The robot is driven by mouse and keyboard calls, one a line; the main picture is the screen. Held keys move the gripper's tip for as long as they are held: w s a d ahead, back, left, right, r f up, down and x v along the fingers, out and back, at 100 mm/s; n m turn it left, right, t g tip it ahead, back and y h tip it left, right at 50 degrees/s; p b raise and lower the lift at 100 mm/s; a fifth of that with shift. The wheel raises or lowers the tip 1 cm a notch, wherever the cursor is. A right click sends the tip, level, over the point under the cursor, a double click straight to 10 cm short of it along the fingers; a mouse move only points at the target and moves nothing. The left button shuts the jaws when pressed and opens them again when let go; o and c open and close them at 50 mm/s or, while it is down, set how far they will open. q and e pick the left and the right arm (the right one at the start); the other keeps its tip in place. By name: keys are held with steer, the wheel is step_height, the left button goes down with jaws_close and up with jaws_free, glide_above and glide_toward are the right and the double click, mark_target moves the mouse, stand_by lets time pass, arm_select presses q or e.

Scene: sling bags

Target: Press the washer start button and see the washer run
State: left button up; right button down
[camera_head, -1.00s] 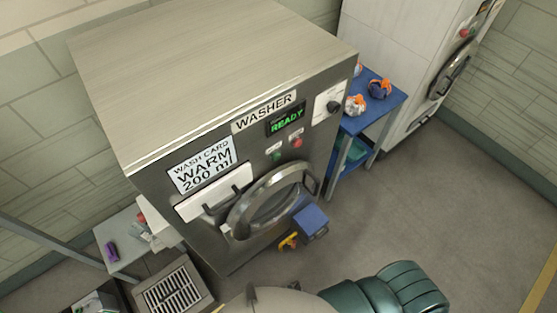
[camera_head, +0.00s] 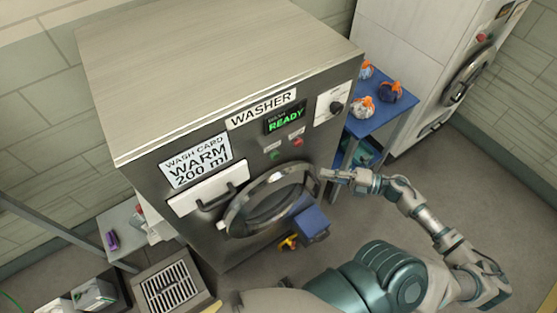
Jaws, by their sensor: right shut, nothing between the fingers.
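The washer (camera_head: 215,75) is a grey metal machine with a "WASHER" label and a green display (camera_head: 285,119) reading "READY". A small green button (camera_head: 275,155) and a red button (camera_head: 297,142) sit below the display. The round door (camera_head: 268,202) looks shut. A wash card (camera_head: 197,162) reads "WARM 200 ml". My right gripper (camera_head: 326,174) is shut and empty beside the door's right edge, below and right of the buttons; I cannot tell whether it touches the washer. My left gripper is out of view.
A blue table (camera_head: 385,118) with several orange-tied bags stands right of the washer. A second machine (camera_head: 470,70) stands behind it. A floor grate (camera_head: 168,289) and small shelf (camera_head: 122,222) are at left. Floor at right is clear.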

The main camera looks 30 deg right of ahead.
steer(key=shift+s+a+r+n+g+y, duration=0.15)
steer(key=shift+a+r+n+g+y, duration=0.15)
steer(key=shift+r+n, duration=0.1)
steer(key=shift+a, duration=0.1)
glide_toward(274, 159)
steer(key=a, duration=0.4)
steer(key=shift+w+a+p, duration=0.2)
steer(key=shift+w, duration=0.8)
steer(key=shift+w+a+p, duration=0.2)
steer(key=shift+w+a, duration=0.05)
steer(key=shift+w, duration=0.75)
